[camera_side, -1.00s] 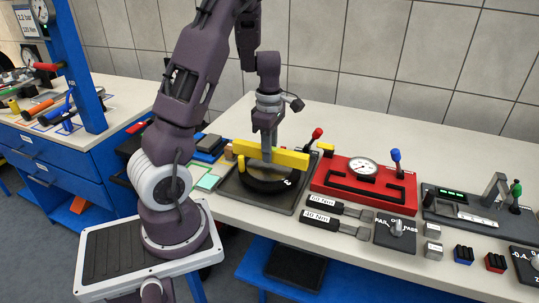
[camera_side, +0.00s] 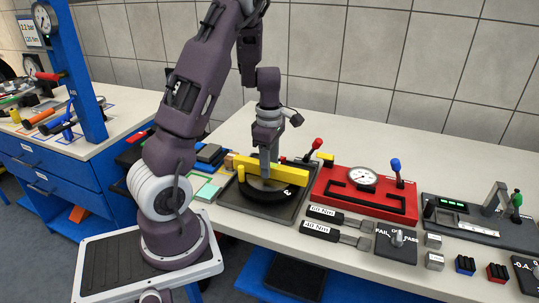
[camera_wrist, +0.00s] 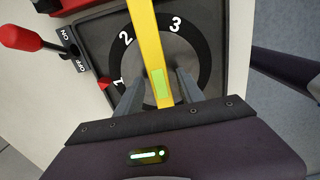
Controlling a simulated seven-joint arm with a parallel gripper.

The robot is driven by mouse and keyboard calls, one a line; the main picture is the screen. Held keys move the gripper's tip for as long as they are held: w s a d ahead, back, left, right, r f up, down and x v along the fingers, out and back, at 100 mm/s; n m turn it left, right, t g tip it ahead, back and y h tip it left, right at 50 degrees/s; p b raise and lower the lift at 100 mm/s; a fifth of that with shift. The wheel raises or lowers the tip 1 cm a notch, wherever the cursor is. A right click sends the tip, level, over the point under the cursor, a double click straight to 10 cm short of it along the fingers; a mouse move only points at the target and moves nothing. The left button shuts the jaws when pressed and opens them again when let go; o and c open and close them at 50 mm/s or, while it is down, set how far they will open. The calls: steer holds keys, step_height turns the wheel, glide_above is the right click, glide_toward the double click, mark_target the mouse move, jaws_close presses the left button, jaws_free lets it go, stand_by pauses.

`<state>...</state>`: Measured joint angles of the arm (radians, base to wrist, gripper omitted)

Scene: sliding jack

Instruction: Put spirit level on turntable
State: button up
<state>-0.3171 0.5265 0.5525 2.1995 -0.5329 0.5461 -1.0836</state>
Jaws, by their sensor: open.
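The yellow spirit level (camera_side: 285,174) lies across the dark round turntable (camera_side: 262,197), in a grey tray. In the wrist view the level (camera_wrist: 146,30) runs through the picture, its green vial (camera_wrist: 158,84) near my fingers. The turntable's ring (camera_wrist: 196,50) shows white numbers 1, 2 and 3. My gripper (camera_side: 268,172) is above the middle of the level. In the wrist view my gripper (camera_wrist: 158,82) is open, one finger on each side of the level with gaps visible. The level's underside contact is hidden.
A red-knobbed lever (camera_side: 317,145) stands behind the turntable, beside an ON/OFF plate (camera_wrist: 77,50). A red gauge fixture (camera_side: 365,195) stands to the right, and two labelled wrenches (camera_side: 335,218) lie in front of it.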

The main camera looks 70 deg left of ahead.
step_height(320, 180, up, 11)
steer(key=s+d+r+m+t+h, duration=0.1)
steer(key=d+r+m, duration=0.2)
steer(key=d+m, duration=0.25)
steer(key=s+d+r+m+t, duration=0.1)
steer(key=d+r+m, duration=0.35)
steer(key=d, duration=0.25)
steer(key=s+d+m+t+y, duration=0.1)
steer(key=s+d+m+t, duration=0.2)
steer(key=s+d+m, duration=0.8)
steer(key=m, duration=0.6)
steer(key=shift+d+r+t, duration=0.3)
steer(key=shift+d+r, duration=0.05)
